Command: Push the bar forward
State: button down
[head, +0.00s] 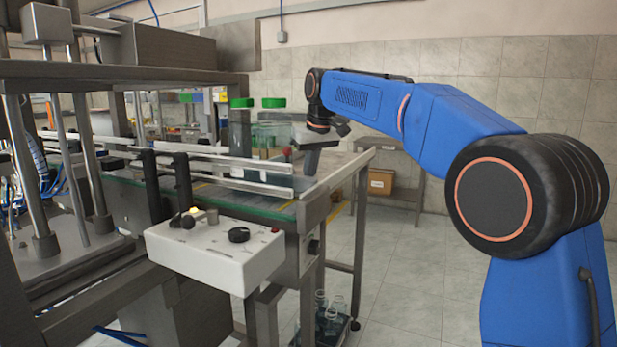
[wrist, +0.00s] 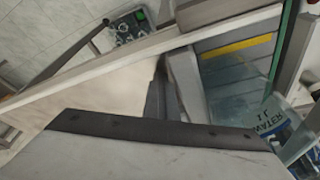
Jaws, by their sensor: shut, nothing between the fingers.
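My blue arm reaches in from the right of the head view, over the end of the conveyor. My gripper (head: 311,168) points down there, close to the metal guide rails, and its fingertips are partly hidden. In the wrist view the pale gripper body fills the bottom, and my gripper (wrist: 158,97) is shut with nothing held. A grey metal bar (wrist: 184,82) stands right beside the fingers; I cannot tell whether they touch. In the head view I cannot clearly pick this bar out from the rails.
The conveyor's guide rail (head: 235,184) runs in front of my gripper. A white control box (head: 215,250) with knobs is below it. Green-capped containers (head: 273,103) stand behind. Glass bottles (head: 331,316) stand low down; the floor at right is clear.

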jog(key=shift+s+a, duration=0.2)
jog(key=shift+s, duration=0.4)
jog(key=shift+w+r, duration=0.25)
jog(key=shift+r, duration=0.3)
notch_tip(320, 180, up, 9)
jog(key=w, duration=0.1)
jog(key=shift+w+d, duration=0.3)
jog(key=shift+d, duration=0.1)
